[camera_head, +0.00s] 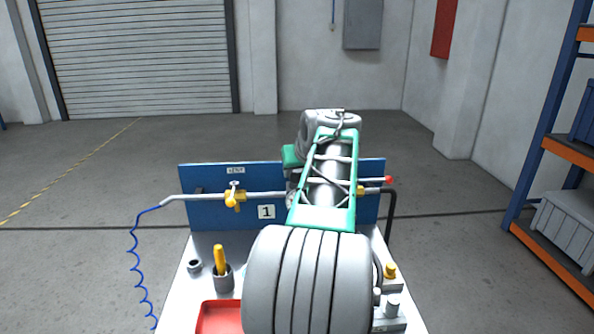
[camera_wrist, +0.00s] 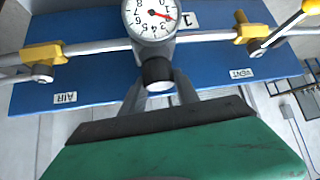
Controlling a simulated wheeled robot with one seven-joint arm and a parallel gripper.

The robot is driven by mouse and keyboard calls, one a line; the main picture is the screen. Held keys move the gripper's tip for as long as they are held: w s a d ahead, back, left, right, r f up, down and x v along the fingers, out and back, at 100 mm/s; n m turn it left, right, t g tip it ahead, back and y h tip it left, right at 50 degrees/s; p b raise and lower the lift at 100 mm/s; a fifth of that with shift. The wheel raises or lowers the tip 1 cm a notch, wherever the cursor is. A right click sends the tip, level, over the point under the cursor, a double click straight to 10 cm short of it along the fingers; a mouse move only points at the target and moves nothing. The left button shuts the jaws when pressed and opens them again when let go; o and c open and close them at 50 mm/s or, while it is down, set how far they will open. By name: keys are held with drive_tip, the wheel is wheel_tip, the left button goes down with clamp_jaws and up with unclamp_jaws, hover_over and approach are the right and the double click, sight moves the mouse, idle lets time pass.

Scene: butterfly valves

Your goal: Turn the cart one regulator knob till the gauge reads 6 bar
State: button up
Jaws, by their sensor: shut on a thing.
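The regulator knob (camera_wrist: 157,70) is a short black cylinder with a pale end, below the gauge in the wrist view. My gripper (camera_wrist: 159,82) has its two grey fingers on either side of the knob and is shut on it. The round white gauge (camera_wrist: 148,24) appears upside down and is cut by the top edge. Its red needle points right and slightly down; I cannot read the value surely. In the head view, my arm hides the gauge, knob and gripper. Cart one (camera_head: 205,246) is white with a blue panel (camera_head: 208,211) marked 1.
A pipe with a yellow vent valve (camera_head: 232,200) crosses the panel; its lever (camera_wrist: 284,31) also shows in the wrist view. The cart top holds a cup (camera_head: 223,279) with a yellow-handled tool and a red tray (camera_head: 218,317). A shelf rack (camera_head: 550,145) stands right. Open floor lies left.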

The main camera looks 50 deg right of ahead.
drive_tip(key=shift+m+b, duration=0.3)
clamp_jaws()
